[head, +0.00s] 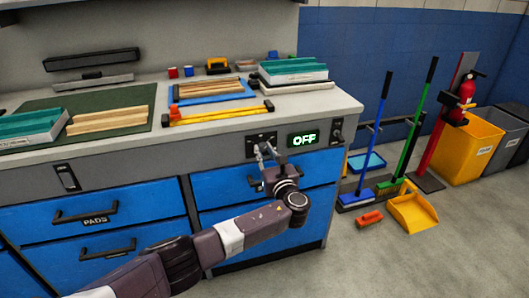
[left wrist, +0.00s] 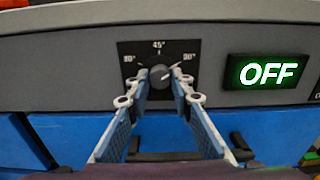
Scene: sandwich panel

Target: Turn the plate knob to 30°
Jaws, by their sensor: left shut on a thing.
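The plate knob (left wrist: 160,76) is a small round dark knob on a black dial plate (left wrist: 159,49) in the left wrist view. The dial has a 45° mark at top, a mark that seems to be 30° at right and another at left that is hard to read. A light mark on the knob seems to point to the upper right, toward the right-hand label. My left gripper (left wrist: 160,84) is shut on the knob, one finger at each side. In the head view my left gripper (head: 264,154) reaches the panel front from below. My right gripper is out of view.
A green-lit display (head: 303,138) reading OFF is just right of the dial. A dark switch (head: 337,129) sits farther right. Blue drawers (head: 91,216) with protruding handles lie below the panel. Trays and strips lie on the counter (head: 345,103) above.

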